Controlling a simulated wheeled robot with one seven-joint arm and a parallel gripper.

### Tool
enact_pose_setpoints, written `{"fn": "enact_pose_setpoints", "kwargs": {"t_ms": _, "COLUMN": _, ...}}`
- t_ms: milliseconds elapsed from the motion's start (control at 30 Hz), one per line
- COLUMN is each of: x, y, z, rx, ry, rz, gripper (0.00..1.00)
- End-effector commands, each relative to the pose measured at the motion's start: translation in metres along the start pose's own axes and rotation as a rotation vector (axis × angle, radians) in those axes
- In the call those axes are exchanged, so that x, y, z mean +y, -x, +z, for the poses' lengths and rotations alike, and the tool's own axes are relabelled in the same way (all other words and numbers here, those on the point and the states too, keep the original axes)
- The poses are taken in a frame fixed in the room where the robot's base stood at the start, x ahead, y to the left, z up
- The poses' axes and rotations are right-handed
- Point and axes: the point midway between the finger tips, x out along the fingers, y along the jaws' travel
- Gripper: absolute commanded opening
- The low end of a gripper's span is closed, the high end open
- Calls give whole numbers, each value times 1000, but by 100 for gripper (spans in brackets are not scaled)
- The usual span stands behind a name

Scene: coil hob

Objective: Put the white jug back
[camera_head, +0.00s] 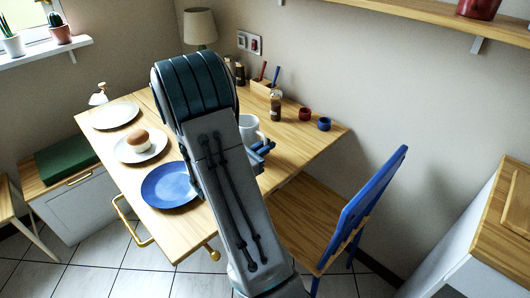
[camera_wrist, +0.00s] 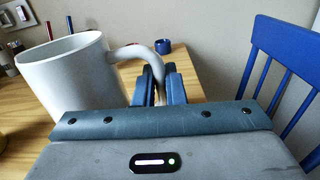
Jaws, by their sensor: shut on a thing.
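The white jug (camera_wrist: 70,80) is large at the left of the wrist view, with its handle reaching right between my fingers. My gripper (camera_wrist: 160,82) is shut on the handle. In the head view the jug (camera_head: 248,128) shows partly behind my arm, over the right half of the wooden table. My gripper (camera_head: 263,149) shows there as blue fingers just right of the jug. I cannot tell whether the jug's base touches the table, as my arm and wrist hide it.
A blue plate (camera_head: 170,185), a plate with a bun (camera_head: 139,140) and an empty plate (camera_head: 115,115) lie on the left of the table (camera_head: 185,229). Red (camera_head: 305,114) and blue (camera_head: 324,124) cups and a brown bottle (camera_head: 276,106) stand behind. A blue-backed chair (camera_head: 362,208) stands at the right.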

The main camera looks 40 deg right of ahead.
Motion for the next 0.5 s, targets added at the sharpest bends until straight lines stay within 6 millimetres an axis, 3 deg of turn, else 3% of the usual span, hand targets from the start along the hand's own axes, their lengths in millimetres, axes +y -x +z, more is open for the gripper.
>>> {"fn": "enact_pose_setpoints", "kwargs": {"t_ms": 100, "x": -1, "y": -1, "z": -17, "rx": -1, "ry": 1, "rz": -1, "gripper": 0}}
{"fn": "enact_pose_setpoints", "kwargs": {"t_ms": 500, "x": -1, "y": 0, "z": -22, "rx": -2, "ry": -3, "rz": 0, "gripper": 0}}
